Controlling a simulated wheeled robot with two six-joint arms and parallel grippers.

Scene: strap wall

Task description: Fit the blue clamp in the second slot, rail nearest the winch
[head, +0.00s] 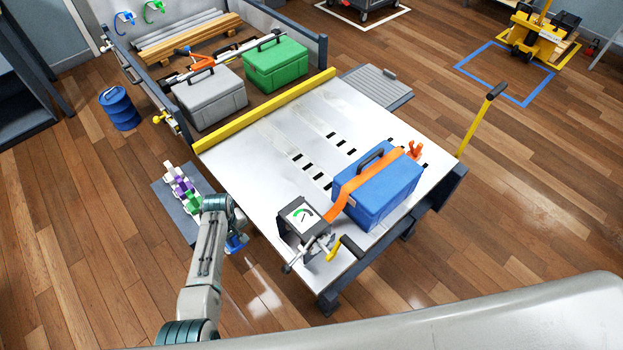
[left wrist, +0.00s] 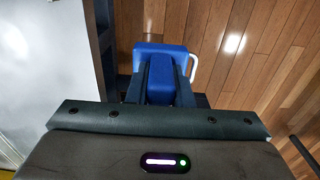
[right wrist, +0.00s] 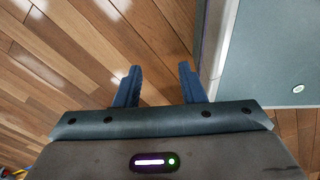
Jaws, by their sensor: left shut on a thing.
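The blue clamp (head: 237,244) is in my left gripper (head: 232,236), beside the near-left edge of the white slotted bed (head: 250,180). In the left wrist view the clamp (left wrist: 160,50) shows as a blue block with a pale handle, between the shut fingers (left wrist: 160,75). The winch (head: 301,222), a dark box with a dial, stands at the bed's near corner, right of the gripper. Two rows of black slots show: one nearer the winch (head: 308,166), one farther (head: 341,142); the blue case hides part of them. My right gripper (right wrist: 158,75) is open and empty, above wooden floor.
A blue case (head: 378,195) stands on the bed under an orange strap (head: 366,176), with an orange clamp (head: 414,151) beyond. A yellow bar (head: 265,110) crosses the bed's far side. Several coloured pieces lie on a grey mat (head: 168,204). Bare bed lies left of the slots.

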